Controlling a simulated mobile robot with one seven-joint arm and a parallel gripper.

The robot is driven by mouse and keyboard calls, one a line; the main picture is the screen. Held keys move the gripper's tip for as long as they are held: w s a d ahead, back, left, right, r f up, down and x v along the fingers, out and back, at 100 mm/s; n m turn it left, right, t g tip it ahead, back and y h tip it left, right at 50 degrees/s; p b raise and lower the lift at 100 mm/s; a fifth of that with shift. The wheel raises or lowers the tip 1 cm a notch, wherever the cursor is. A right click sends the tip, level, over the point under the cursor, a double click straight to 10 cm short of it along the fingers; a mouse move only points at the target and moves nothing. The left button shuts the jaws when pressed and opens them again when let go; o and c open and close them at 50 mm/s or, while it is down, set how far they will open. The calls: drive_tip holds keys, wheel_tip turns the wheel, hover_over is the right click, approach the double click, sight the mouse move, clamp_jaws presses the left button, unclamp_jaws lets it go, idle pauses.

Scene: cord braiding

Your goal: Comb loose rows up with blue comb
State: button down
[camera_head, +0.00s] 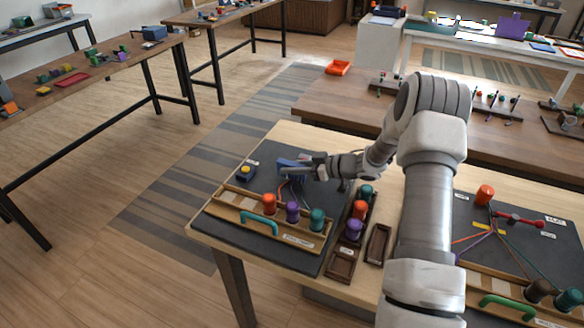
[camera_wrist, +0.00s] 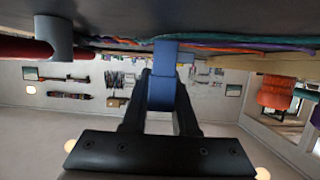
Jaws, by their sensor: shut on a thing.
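My gripper (camera_head: 308,165) is shut on the blue comb (camera_head: 288,163) over the back part of a dark mat (camera_head: 225,208). In the wrist view the blue comb (camera_wrist: 162,90) stands between my two fingers (camera_wrist: 160,105), its far end close to the cords (camera_wrist: 215,41). Whether its teeth touch the cords cannot be told. The cords (camera_head: 291,190) run from under the comb toward orange (camera_head: 269,204), purple (camera_head: 292,211) and teal (camera_head: 317,219) bobbins on a wooden rack. The braided rows are mostly hidden by the comb and my gripper.
A teal handle (camera_head: 259,228) fronts the rack. A small blue block with a yellow top (camera_head: 246,173) sits left of the comb. A dark tray with more bobbins (camera_head: 354,228) and an empty tray (camera_head: 377,244) stand right. Another braiding board (camera_head: 520,235) lies beyond my arm.

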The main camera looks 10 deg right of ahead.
drive_tip(key=r+p, duration=0.2)
drive_tip(key=r, duration=0.1)
drive_tip(key=r+p, duration=0.2)
drive_tip(key=r, duration=0.1)
drive_tip(key=r+p, duration=0.3)
drive_tip(key=shift+s+a, duration=0.3)
drive_tip(key=shift+s, duration=0.1)
drive_tip(key=shift+f, duration=0.15)
drive_tip(key=shift+a+r+m+t+h, duration=1.8)
drive_tip(key=shift+a+m+h, duration=0.2)
drive_tip(key=shift+a+m, duration=0.3)
drive_tip(key=s+d+f+m+t+h, duration=0.2)
drive_tip(key=s+d+m+h, duration=0.2)
drive_tip(key=s, duration=0.5)
drive_tip(key=shift+f+m+h, duration=0.4)
drive_tip(key=shift+m+h, duration=0.7)
drive_tip(key=shift+h, duration=0.6)
